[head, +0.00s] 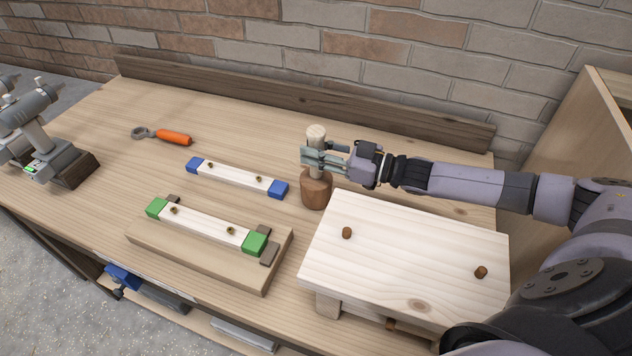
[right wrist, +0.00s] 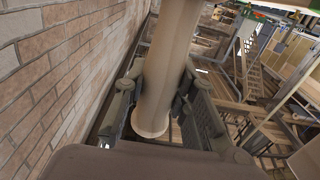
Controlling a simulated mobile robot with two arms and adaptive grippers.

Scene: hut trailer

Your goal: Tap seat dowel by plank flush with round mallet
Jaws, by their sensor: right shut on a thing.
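A round mallet stands upright, with its brown wooden head (head: 316,190) at the bottom and its pale handle (head: 316,133) pointing up. My right gripper (head: 318,158) is shut around the handle; I cannot tell whether the head touches the bench. In the right wrist view the handle (right wrist: 168,75) runs between the two fingers (right wrist: 160,105). The pale wooden seat (head: 410,262) is right of and nearer than the mallet. Two brown dowels protrude from its top: one at the left (head: 347,233), nearer the mallet, and one at the right (head: 481,272). My left gripper is not visible.
Left of the seat, a white bar with green ends (head: 205,224) lies on a wooden plank (head: 190,250). A blue-ended bar (head: 236,178) lies behind it. An orange-handled tool (head: 172,138) and grey drills (head: 45,125) are farther left. A dark board (head: 300,100) edges the bench's back.

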